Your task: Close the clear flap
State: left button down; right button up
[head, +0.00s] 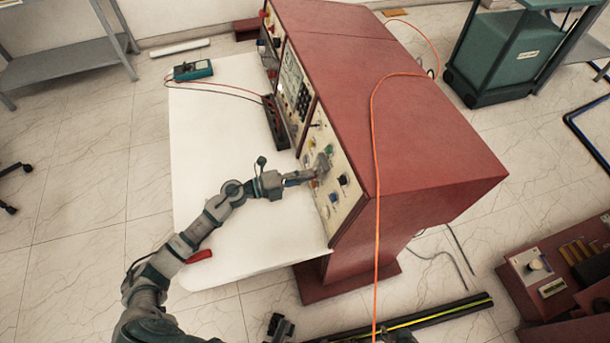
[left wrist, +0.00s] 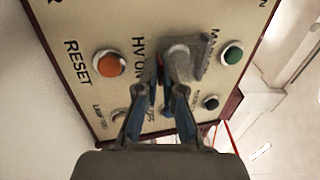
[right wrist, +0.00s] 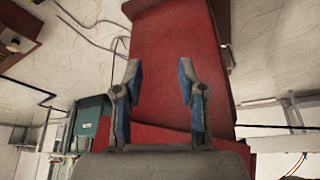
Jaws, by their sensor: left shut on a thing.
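The clear flap (left wrist: 186,60) is a greyish see-through cover on the cream control panel (left wrist: 125,25), between the orange reset button and a green button. It stands out from the panel. In the head view the flap (head: 323,163) shows small on the panel's slanted front. My left gripper (head: 306,179) is at the panel. In the left wrist view my left gripper (left wrist: 169,88) has its fingertips close together on the flap's edge; what lies between them is partly hidden. My right gripper (right wrist: 158,75) is open and empty, with the red cabinet beyond it.
The red cabinet (head: 420,110) carries the panel, and an orange cable (head: 376,200) runs over it. A white table (head: 215,130) stands in front, with a multimeter (head: 193,70) at its far end. Buttons and knobs surround the flap closely.

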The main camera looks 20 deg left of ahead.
pick_arm(q)
jog(key=shift+s+d+f, duration=0.15)
jog(key=shift+f, duration=0.15)
pick_arm(e)
jog(key=shift+w+a+r+t, duration=0.1)
jog(key=shift+w+a+t, duration=0.15)
jog(key=shift+w, duration=0.3)
jog(key=shift+w+a+r+t, duration=0.1)
jog(key=shift+w+a+t, duration=0.05)
jog(key=shift+w+t, duration=0.3)
pick_arm(q)
jog(key=c, duration=1.3)
grip_release()
jog(key=shift+d, duration=0.1)
pick_arm(e)
jog(key=shift+w, duration=0.15)
pick_arm(q)
jog(key=shift+r, duration=0.1)
pick_arm(e)
jog(key=shift+d+f, duration=0.1)
jog(key=shift+d, duration=0.1)
pick_arm(q)
jog(key=v, duration=1.1)
jog(key=shift+s+a, duration=0.1)
jog(key=shift+a, duration=0.2)
pick_arm(e)
jog(key=shift+a, duration=0.1)
